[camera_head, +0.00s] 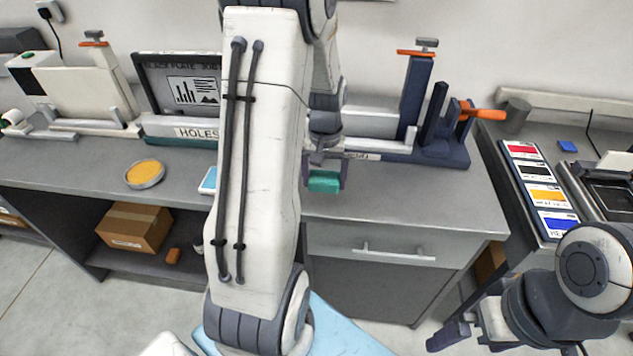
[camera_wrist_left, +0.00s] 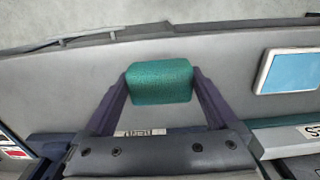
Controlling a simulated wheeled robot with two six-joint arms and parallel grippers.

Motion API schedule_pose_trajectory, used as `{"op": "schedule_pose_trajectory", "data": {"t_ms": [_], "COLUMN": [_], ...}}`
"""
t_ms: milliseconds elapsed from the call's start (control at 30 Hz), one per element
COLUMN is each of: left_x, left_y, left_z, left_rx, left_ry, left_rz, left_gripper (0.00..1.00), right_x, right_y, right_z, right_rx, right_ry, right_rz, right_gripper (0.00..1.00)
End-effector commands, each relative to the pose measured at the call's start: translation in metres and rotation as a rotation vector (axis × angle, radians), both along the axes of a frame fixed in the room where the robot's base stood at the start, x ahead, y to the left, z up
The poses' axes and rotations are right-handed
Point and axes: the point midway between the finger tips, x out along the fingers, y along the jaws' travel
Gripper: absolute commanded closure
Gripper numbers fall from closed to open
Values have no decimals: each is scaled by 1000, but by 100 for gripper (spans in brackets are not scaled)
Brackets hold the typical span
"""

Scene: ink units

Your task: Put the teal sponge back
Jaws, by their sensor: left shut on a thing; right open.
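The teal sponge (camera_head: 323,181) is a small block held above the grey bench top, near the bench's front edge in the head view. My left gripper (camera_head: 325,177) is shut on it, with one finger on each side. In the left wrist view the sponge (camera_wrist_left: 159,82) sits between the fingertips of my left gripper (camera_wrist_left: 160,85), with grey bench surface behind it. A light blue, white-edged flat item (camera_head: 208,180) lies on the bench to the left, partly hidden by my left arm. My right gripper (camera_head: 470,335) is open and empty at the lower right.
A round dish of yellow-orange material (camera_head: 145,174) stands on the bench at left. A dark blue fixture with an orange handle (camera_head: 440,140) stands at the back right. Colour cards (camera_head: 540,185) lie on the right-hand bench. The bench top right of the sponge is clear.

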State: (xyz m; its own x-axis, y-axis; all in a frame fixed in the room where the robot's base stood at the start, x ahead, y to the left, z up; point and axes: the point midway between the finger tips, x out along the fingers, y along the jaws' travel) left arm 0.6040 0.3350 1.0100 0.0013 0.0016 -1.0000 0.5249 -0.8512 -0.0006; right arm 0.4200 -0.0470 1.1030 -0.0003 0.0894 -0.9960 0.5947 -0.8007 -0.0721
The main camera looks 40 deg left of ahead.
Motion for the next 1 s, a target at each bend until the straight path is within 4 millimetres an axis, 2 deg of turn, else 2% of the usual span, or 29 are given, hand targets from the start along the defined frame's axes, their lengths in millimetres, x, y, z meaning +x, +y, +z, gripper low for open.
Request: {"op": "schedule_pose_trajectory", "data": {"t_ms": [100, 300, 433, 700, 1000], "left_x": [11, 23, 25, 26, 27], "left_y": [27, 51, 54, 51, 51], "left_z": [-15, -32, -40, -74, -76], "left_rx": [-2, -1, -1, -1, 1], "left_ry": [3, 1, 1, 1, -1], "left_rz": [6, 2, -1, -4, -4], "left_gripper": [59, 59, 59, 59, 59], "right_x": [0, 0, 0, 0, 0], "right_y": [0, 0, 0, 0, 0], "right_z": [9, 15, 17, 26, 24], "right_rx": [0, 0, 0, 0, 0], "right_ry": [0, 0, 0, 0, 0], "right_rz": [0, 0, 0, -1, -1], "right_gripper": [0, 0, 0, 0, 0]}}
